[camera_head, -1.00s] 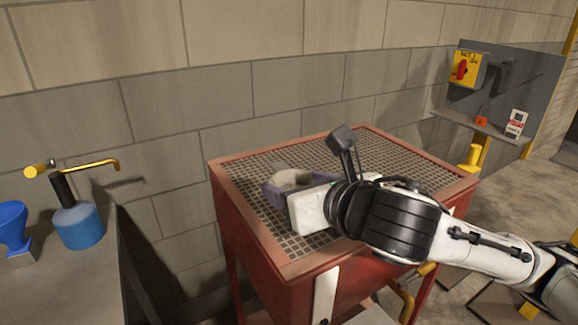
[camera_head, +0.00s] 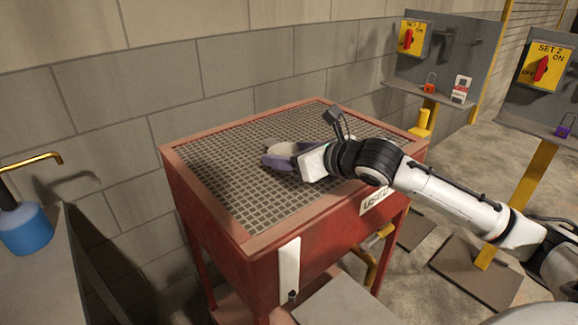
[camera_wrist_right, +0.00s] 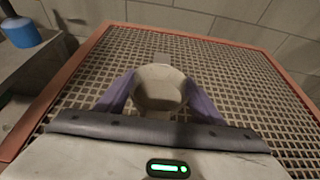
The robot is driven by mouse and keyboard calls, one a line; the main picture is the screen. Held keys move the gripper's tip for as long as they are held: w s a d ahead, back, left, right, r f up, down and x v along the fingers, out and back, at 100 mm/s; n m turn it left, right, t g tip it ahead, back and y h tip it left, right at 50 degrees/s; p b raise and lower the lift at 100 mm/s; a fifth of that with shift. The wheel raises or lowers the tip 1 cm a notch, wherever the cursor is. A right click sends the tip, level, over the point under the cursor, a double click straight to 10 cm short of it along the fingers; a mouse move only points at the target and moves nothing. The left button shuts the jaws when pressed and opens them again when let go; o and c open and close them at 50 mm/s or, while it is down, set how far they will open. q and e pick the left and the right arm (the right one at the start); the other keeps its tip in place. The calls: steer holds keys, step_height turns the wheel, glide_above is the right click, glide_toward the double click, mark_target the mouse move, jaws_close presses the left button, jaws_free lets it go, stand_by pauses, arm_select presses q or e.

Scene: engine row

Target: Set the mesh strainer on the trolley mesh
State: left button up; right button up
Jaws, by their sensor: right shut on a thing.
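The pale, cup-shaped strainer (camera_wrist_right: 160,88) sits between the purple fingers of my right gripper (camera_wrist_right: 160,95) in the right wrist view. The gripper is shut on it. In the head view, my right gripper (camera_head: 279,156) is over the middle of the trolley mesh (camera_head: 225,175), and only a little of the strainer shows past the fingers. I cannot tell whether the strainer touches the mesh or is just above it. The trolley (camera_head: 215,215) is red with a raised rim around a grey grid top. My left gripper is not in view.
A grey bench with a blue bottle (camera_head: 25,230) stands at left. The block wall (camera_head: 245,65) runs behind the trolley. Switch panels (camera_head: 450,55) on yellow posts stand at right. Mesh around the gripper is clear.

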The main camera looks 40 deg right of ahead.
steer(key=shift+f, duration=1.6)
steer(key=shift+f, duration=0.2)
steer(key=o, duration=1)
steer(key=shift+o, duration=0.2)
steer(key=shift+r, duration=0.1)
